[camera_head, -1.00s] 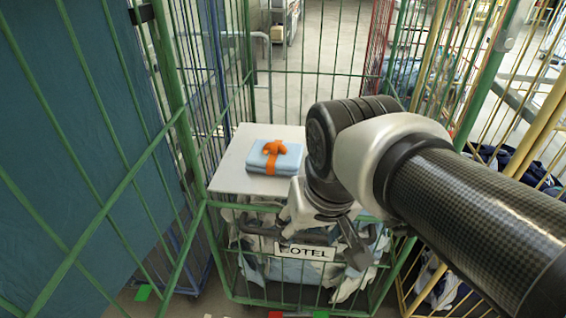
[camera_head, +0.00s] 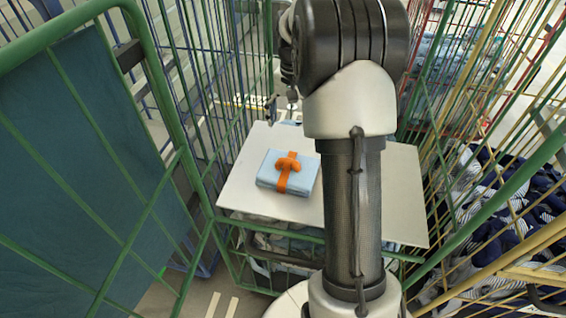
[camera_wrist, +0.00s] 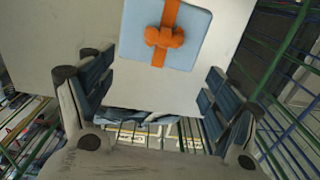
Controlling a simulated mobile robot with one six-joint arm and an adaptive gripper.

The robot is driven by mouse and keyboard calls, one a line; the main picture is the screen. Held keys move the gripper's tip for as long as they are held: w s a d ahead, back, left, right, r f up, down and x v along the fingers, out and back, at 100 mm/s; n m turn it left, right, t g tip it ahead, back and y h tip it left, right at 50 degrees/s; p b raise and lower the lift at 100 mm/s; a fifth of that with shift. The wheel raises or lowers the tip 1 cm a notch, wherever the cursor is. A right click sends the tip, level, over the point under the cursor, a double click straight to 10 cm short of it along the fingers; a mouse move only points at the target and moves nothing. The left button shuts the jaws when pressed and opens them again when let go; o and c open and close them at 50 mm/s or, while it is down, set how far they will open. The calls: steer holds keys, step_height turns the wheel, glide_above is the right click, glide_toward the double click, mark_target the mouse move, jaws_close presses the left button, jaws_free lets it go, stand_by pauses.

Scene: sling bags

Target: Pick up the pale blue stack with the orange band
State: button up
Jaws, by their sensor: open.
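The pale blue folded stack (camera_head: 268,168) lies flat on a white board (camera_head: 240,192), with an orange band around it and an orange knot on top. In the wrist view the stack (camera_wrist: 195,35) is at the top centre, its upper part cut off by the frame edge. My gripper (camera_wrist: 153,75) is open and empty, its two dark fingers spread wide left and right. The stack is beyond the fingertips and not between them; I cannot tell the exact gap. In the head view my arm hides most of the gripper.
The board sits on a green wire cage cart (camera_head: 290,235) holding cloth. A green-framed cage with a blue-green panel (camera_head: 85,150) stands close on the left. A yellow cage with dark striped cloth (camera_head: 500,200) is on the right. Wire walls hem in the board.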

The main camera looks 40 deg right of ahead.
steer(key=b, duration=0.3)
glide_toward(288, 160)
steer(key=f, duration=0.5)
steer(key=shift+s+d+f, duration=0.15)
steer(key=shift+s+d, duration=0.1)
steer(key=shift+s, duration=0.05)
steer(key=shift+w+a+f+b, duration=0.15)
steer(key=shift+f+b, duration=0.25)
steer(key=shift+f, duration=0.95)
steer(key=shift+w+a+f+b, duration=0.15)
steer(key=shift+f+b, duration=0.25)
steer(key=shift+f, duration=0.9)
steer(key=shift+c, duration=0.2)
jaws_close()
steer(key=shift+r, duration=0.1)
